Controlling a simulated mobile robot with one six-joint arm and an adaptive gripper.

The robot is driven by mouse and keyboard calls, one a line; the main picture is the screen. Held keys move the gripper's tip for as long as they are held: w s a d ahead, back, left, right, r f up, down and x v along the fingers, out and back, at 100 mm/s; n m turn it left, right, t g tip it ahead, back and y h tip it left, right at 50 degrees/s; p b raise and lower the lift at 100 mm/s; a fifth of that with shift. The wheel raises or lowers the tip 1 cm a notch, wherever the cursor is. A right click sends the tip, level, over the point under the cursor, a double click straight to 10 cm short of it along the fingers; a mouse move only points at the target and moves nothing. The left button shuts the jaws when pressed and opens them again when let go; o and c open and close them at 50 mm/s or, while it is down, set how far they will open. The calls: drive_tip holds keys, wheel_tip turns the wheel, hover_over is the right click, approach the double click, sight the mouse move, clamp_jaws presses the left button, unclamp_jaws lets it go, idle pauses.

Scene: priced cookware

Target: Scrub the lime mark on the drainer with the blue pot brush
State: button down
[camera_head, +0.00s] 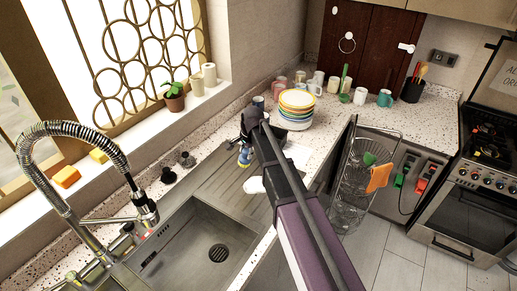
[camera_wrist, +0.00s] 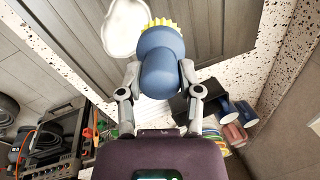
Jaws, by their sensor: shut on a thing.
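My gripper (camera_wrist: 160,76) is shut on the blue pot brush (camera_wrist: 160,62), with one finger on each side of its rounded blue body. Yellow bristles (camera_wrist: 163,22) show at the brush's far end. The brush also shows as a small blue shape (camera_head: 244,158) below my gripper in the head view. A white, rounded lime mark (camera_wrist: 122,28) lies beside the bristles on the grey ribbed drainer (camera_wrist: 205,18). The mark shows in the head view (camera_head: 254,185) near the drainer's right edge. I cannot tell whether the bristles touch the surface.
The sink basin (camera_head: 205,240) and sprung tap (camera_head: 75,150) are at left. A stack of coloured plates (camera_head: 296,105) and several mugs stand behind my gripper. A wire rack (camera_head: 360,165) stands right of my arm. A potted plant (camera_head: 174,97) is on the sill.

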drive_tip(key=s+d+r+g+h+p, duration=0.1)
drive_tip(key=s+d+r+h+p, duration=0.1)
drive_tip(key=s+d+r+p, duration=0.2)
drive_tip(key=shift+d+r+m+g, duration=0.15)
drive_tip(key=shift+d+m+g, duration=0.25)
drive_tip(key=shift+d, duration=0.05)
wheel_tip(320, 180, down, 11)
drive_tip(key=b, duration=1.1)
idle(0.6)
